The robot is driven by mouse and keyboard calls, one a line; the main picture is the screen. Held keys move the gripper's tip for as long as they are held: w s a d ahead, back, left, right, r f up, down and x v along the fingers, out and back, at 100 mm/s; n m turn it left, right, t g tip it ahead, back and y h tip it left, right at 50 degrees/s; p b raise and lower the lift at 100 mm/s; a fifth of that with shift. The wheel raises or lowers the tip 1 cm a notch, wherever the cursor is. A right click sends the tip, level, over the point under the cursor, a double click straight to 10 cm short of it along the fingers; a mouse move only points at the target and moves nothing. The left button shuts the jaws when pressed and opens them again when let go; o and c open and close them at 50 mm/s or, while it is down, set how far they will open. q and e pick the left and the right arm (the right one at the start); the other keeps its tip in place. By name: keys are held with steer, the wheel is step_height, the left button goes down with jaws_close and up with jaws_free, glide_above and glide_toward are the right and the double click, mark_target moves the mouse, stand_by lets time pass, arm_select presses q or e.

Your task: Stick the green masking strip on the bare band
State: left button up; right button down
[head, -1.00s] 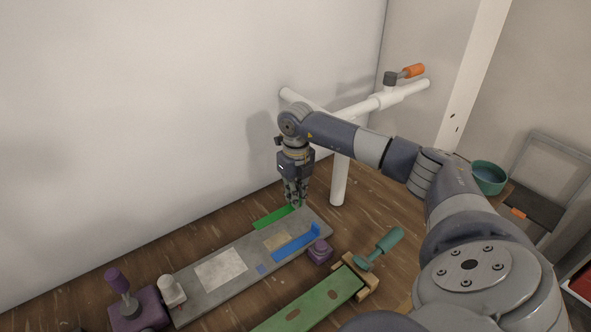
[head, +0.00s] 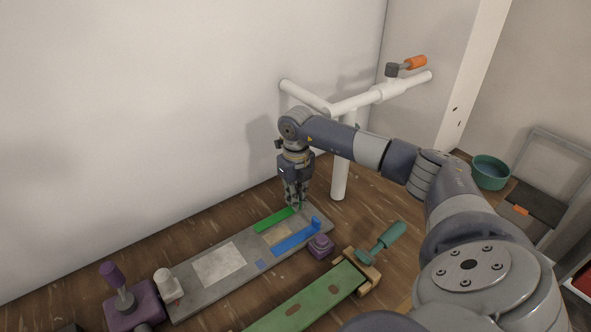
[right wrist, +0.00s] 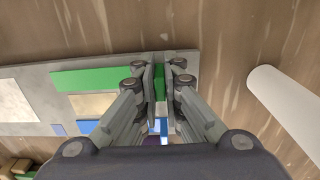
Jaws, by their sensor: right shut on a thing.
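The green masking strip (head: 272,221) lies along the far side of a grey board (head: 190,279). It also shows in the right wrist view (right wrist: 100,79). My right gripper (head: 295,205) is shut on the right end of the strip, pointing down over the board's right end. A tan band (right wrist: 92,104) lies between the green strip and a blue strip (head: 296,238); the green strip runs beside it, on its far side. I cannot tell whether the green strip touches the board. The gripped end is partly hidden by the fingers.
A white patch (head: 219,265) is on the board's left part. A white knob (head: 168,285), purple clamp (head: 135,305) and purple block (head: 320,246) stand around it. A green board (head: 310,298) lies in front. A white pipe stand (head: 339,175) rises behind right.

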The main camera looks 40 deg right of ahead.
stand_by(0.3)
steer(key=c, duration=1.7)
jaws_free()
steer(key=shift+o, duration=0.2)
step_height(320, 180, up, 12)
steer(key=shift+d, duration=0.1)
